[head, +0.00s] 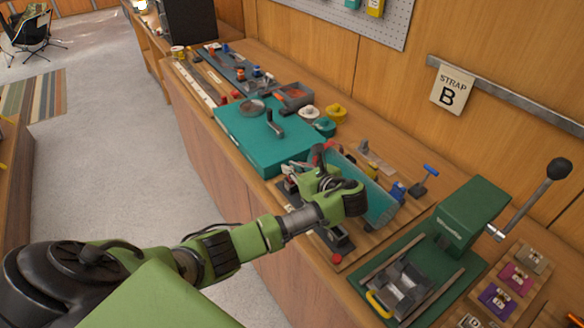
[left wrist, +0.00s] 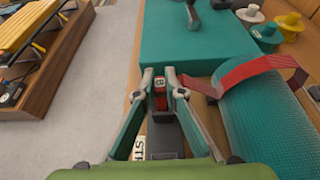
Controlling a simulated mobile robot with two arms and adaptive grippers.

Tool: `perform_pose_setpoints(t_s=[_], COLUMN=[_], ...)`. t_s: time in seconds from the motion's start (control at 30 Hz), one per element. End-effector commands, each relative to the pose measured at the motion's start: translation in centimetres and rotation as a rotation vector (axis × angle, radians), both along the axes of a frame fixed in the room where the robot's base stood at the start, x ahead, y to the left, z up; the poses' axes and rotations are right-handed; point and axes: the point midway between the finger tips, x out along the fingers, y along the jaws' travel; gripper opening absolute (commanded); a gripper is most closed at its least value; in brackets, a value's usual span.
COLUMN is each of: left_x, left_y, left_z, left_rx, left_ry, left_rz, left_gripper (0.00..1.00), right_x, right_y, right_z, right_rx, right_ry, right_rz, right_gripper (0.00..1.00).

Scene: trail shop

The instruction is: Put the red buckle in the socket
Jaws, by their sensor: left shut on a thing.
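My left gripper (head: 290,182) is over the workbench, next to the teal box. In the left wrist view its fingertips (left wrist: 161,76) are closed on a small red piece marked B, which I take for the red buckle (left wrist: 158,92). A dark grey block (left wrist: 165,135) shows between the fingers, below the red piece; I cannot tell whether they touch. A dark socket-like block (head: 336,236) with a red button sits at the bench's front edge. My right gripper is not in view.
A red strap (left wrist: 245,72) lies across a teal ribbed pad (left wrist: 268,120). A flat teal box (head: 250,135) stands behind the gripper. A green press (head: 470,215) with a long lever stands at right. Small pots and tools crowd the bench's back.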

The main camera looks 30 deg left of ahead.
Motion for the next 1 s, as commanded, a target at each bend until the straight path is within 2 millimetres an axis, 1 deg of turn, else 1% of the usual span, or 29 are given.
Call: perform_pose_setpoints(t_s=[0.1,0.3,0.43,0.47,0.5,0.8,0.9,1.0], left_x=[0.0,0.0,0.0,0.0,0.0,0.0,0.0,-0.3], left_y=[-0.1,0.0,0.0,0.0,0.0,0.0,0.0,-1.1], left_z=[-0.4,-0.5,-0.8,-0.8,-0.8,-0.7,-0.4,-0.1], left_rx=[0.000,0.000,0.000,0.001,0.000,0.001,0.000,-0.001], left_ry=[0.000,0.000,0.000,0.000,0.000,0.000,-0.002,-0.002], left_rz=[-0.001,-0.001,-0.001,-0.001,-0.001,-0.001,-0.001,-0.003], left_gripper=[0.00,0.00,0.00,0.18,0.27,0.27,0.27,0.27], right_x=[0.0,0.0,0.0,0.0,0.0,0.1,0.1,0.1], right_y=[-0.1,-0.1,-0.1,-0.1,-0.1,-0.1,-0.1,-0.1], right_z=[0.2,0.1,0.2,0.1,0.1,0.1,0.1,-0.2], right_rx=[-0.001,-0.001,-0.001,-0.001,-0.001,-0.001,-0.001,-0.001], right_ry=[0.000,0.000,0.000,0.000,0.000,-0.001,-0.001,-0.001], right_rz=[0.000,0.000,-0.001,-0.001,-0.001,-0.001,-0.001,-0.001], right_gripper=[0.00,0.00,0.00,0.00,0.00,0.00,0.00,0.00])
